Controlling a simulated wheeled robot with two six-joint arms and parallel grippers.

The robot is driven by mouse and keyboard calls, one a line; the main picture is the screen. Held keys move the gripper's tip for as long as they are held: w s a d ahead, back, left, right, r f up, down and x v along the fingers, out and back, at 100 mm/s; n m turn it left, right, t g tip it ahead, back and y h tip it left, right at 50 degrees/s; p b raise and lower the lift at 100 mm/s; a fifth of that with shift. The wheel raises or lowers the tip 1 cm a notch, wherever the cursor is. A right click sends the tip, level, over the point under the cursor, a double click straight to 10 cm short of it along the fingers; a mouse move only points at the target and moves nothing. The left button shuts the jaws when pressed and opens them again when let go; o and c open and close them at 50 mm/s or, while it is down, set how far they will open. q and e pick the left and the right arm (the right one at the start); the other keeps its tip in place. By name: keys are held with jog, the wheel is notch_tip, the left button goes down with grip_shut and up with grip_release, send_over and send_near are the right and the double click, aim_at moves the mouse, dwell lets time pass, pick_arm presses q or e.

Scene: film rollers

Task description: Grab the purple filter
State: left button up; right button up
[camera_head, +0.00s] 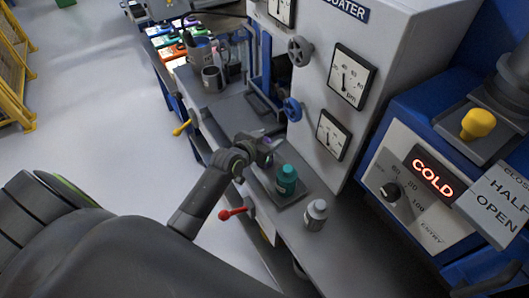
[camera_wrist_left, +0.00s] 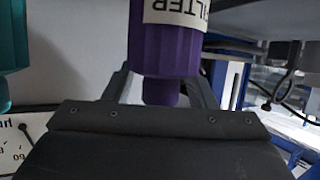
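The purple filter (camera_wrist_left: 165,48) fills the middle of the left wrist view, its white label upside down there. In the head view only a small purple bit (camera_head: 268,141) shows, mostly hidden by my left gripper (camera_head: 265,146). In the left wrist view the fingers of my left gripper (camera_wrist_left: 163,85) lie along both sides of the filter, with no clear gap, so it looks shut on it. Whether the filter is off its tray cannot be told. My right gripper is not in view.
A teal bottle (camera_head: 286,178) stands close beside my left gripper on a dark tray (camera_head: 263,187); it also shows in the left wrist view (camera_wrist_left: 13,50). A grey-white bottle (camera_head: 316,212) stands nearer. The coater cabinet (camera_head: 330,45) rises behind. A red-knobbed lever (camera_head: 228,214) sticks out at the bench front.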

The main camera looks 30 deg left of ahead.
pick_arm(q)
grip_shut()
